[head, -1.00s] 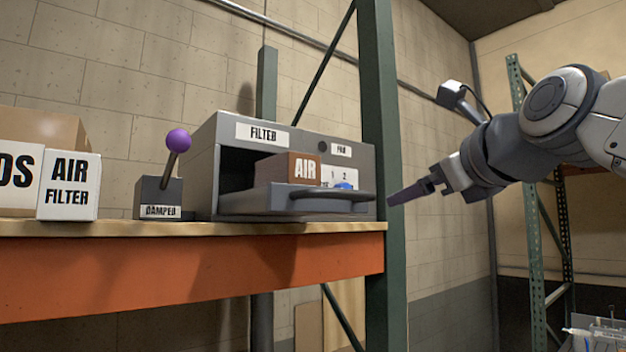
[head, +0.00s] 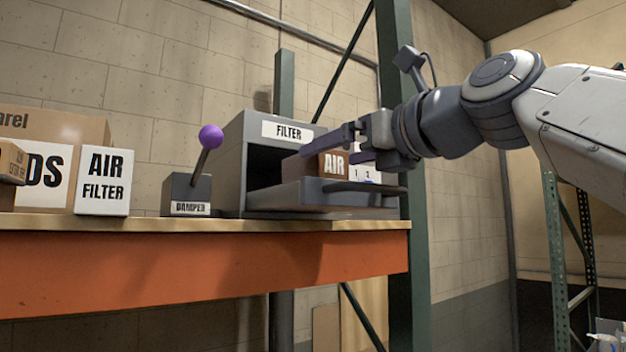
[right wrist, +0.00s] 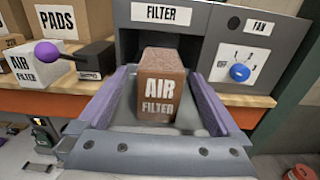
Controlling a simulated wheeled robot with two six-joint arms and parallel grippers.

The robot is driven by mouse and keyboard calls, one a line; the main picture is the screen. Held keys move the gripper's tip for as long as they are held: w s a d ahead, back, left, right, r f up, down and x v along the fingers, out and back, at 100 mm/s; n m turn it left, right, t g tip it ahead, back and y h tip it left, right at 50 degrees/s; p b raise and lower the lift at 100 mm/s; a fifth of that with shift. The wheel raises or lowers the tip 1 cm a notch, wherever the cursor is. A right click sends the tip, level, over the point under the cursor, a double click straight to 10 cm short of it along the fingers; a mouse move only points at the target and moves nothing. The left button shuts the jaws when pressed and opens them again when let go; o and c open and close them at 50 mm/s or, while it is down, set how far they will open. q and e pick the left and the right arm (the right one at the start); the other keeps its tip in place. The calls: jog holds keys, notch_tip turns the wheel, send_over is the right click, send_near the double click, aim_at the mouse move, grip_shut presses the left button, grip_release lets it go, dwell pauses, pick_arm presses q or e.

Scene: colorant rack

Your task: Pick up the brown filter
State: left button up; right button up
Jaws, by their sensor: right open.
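The brown filter (head: 334,166) is a box lettered AIR, sitting in the pulled-out drawer (head: 345,199) of the grey filter housing (head: 230,160). In the right wrist view, the filter (right wrist: 157,88) stands upright with its AIR FILTER face toward the camera. My right gripper (head: 328,150) is open, with its purple fingers at the filter. In the right wrist view, one finger lies on each side of the filter, with visible gaps. Part of the filter is hidden behind the gripper in the head view. My left gripper is not in view.
A damper box (head: 186,193) with a purple-knobbed lever (head: 210,137) stands left of the housing. A white AIR FILTER box (head: 103,180) and other cartons are farther left on the shelf (head: 180,224). A fan panel with a blue knob (right wrist: 239,72) is right of the opening. A green post (head: 395,60) stands behind.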

jog(key=p+x, duration=0.1)
jog(key=x, duration=0.2)
jog(key=shift+w+a+r, duration=0.1)
jog(key=shift+w+a, duration=0.05)
jog(key=shift+w, duration=0.05)
jog(key=p+x, duration=0.2)
jog(key=x, duration=0.2)
jog(key=shift+r, duration=0.1)
jog(key=shift+w+a+p, duration=0.35)
jog(key=shift+w+p, duration=0.05)
jog(key=shift+w, duration=0.15)
jog(key=c, duration=1.3)
